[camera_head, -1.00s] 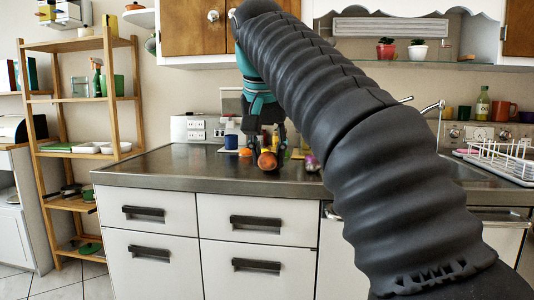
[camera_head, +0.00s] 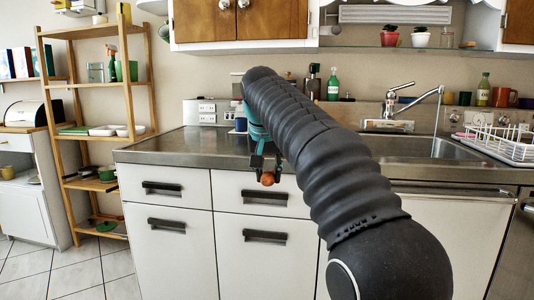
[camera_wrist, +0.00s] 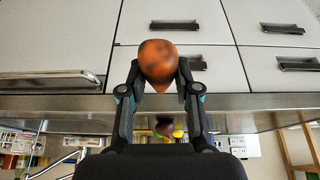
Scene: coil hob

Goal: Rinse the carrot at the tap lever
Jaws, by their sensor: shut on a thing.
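My gripper (camera_head: 266,170) is shut on the carrot (camera_head: 267,179), seen as a rounded orange-brown end. The wrist view shows the carrot (camera_wrist: 158,62) between both fingertips of my gripper (camera_wrist: 157,75). In the head view it hangs in front of the counter's front edge, over the drawer fronts. The tap (camera_head: 400,98), chrome with a lever and a long spout, stands at the back right beside the sink (camera_head: 425,150). A thin pale streak hangs below the spout; I cannot tell whether it is water. My arm hides part of the counter.
The steel counter (camera_head: 170,147) is clear at its left. A blue mug (camera_head: 241,124) stands at the back. A white dish rack (camera_head: 500,145) stands right of the sink. Drawer handles (camera_head: 265,197) stick out below the counter. A wooden shelf (camera_head: 95,85) stands at the left.

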